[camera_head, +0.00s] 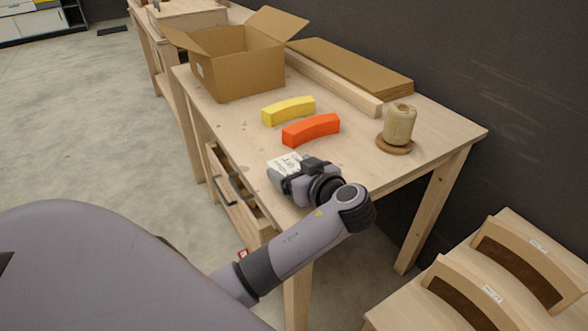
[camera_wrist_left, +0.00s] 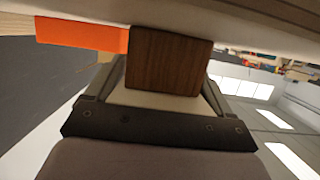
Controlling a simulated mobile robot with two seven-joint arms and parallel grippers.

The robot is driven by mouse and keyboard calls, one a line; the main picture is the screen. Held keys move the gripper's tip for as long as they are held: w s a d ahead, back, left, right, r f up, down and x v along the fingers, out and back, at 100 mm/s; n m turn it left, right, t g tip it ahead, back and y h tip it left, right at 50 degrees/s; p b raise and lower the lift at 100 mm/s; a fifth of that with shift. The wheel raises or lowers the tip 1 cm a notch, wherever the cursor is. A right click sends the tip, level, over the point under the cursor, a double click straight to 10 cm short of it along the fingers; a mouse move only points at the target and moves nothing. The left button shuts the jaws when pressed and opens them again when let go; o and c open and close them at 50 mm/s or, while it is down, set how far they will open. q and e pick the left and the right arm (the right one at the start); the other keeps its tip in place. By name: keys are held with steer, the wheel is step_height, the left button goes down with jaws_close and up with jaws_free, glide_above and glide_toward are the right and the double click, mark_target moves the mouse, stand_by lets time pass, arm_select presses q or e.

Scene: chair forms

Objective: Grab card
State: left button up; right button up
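A white card with dark print (camera_head: 285,163) is at the near edge of the wooden table, partly hidden by my left gripper (camera_head: 284,177). The gripper is low at the table edge, right by the card. In the left wrist view the fingers (camera_wrist_left: 165,88) stand wide apart. A dark brown wood-grained piece (camera_wrist_left: 170,60) shows at their tips; I cannot tell whether they touch it, or how it relates to the card. A pale surface shows between the fingers. My right gripper is not in view.
An orange curved block (camera_head: 311,129) lies just beyond the card, with a yellow one (camera_head: 288,110) behind it. An open cardboard box (camera_head: 240,75) stands at the back. A twine spool (camera_head: 399,125) stands on the right.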

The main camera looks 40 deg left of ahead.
arm_select(q)
steer(key=shift+c, duration=0.9)
steer(key=shift+r, duration=0.15)
